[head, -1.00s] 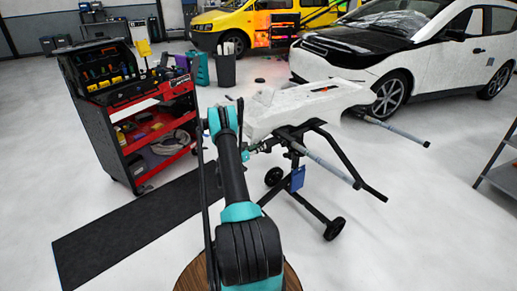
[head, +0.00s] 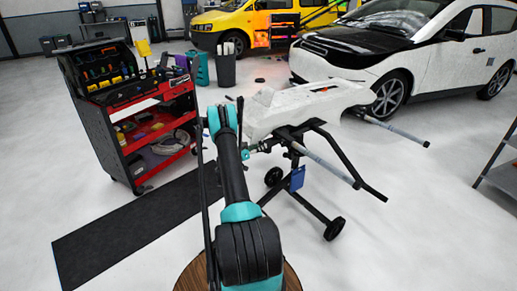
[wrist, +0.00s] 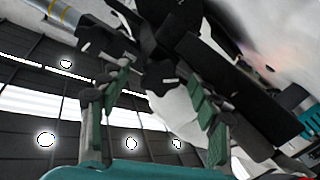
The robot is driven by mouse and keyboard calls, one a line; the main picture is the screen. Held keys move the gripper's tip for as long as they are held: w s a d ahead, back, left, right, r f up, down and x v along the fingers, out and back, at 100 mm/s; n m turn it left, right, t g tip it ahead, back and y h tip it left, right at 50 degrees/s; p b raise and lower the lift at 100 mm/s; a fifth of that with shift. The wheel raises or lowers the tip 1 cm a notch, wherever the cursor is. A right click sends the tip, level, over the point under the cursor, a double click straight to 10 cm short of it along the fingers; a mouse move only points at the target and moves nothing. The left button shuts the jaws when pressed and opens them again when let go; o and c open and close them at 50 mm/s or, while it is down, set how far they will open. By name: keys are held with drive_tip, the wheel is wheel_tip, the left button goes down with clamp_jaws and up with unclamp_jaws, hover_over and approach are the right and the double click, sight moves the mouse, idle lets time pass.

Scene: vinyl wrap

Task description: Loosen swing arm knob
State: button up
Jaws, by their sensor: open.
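A black work stand (head: 318,212) on wheels carries a white bumper-like panel (head: 300,105) and has grey padded arms (head: 335,168) reaching right. My gripper (head: 252,149) is at the stand's upper left side, just below the panel, and small in the head view. In the wrist view my gripper (wrist: 157,85) is open, with green-padded fingers on either side of dark stand parts (wrist: 178,62). The swing arm knob cannot be made out clearly among these black parts. Whether the fingers touch anything cannot be told.
A red and black tool cart (head: 130,120) stands left, beside a dark floor mat (head: 120,235). A white car (head: 440,60) and a yellow van (head: 235,25) are behind. A grey shelf (head: 500,165) is at right. Floor in front of the stand is clear.

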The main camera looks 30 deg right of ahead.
drive_tip(key=shift+a, duration=0.1)
drive_tip(key=s+a, duration=0.2)
drive_tip(key=a, duration=0.9)
drive_tip(key=shift+a+r, duration=0.3)
drive_tip(key=shift+a, duration=0.05)
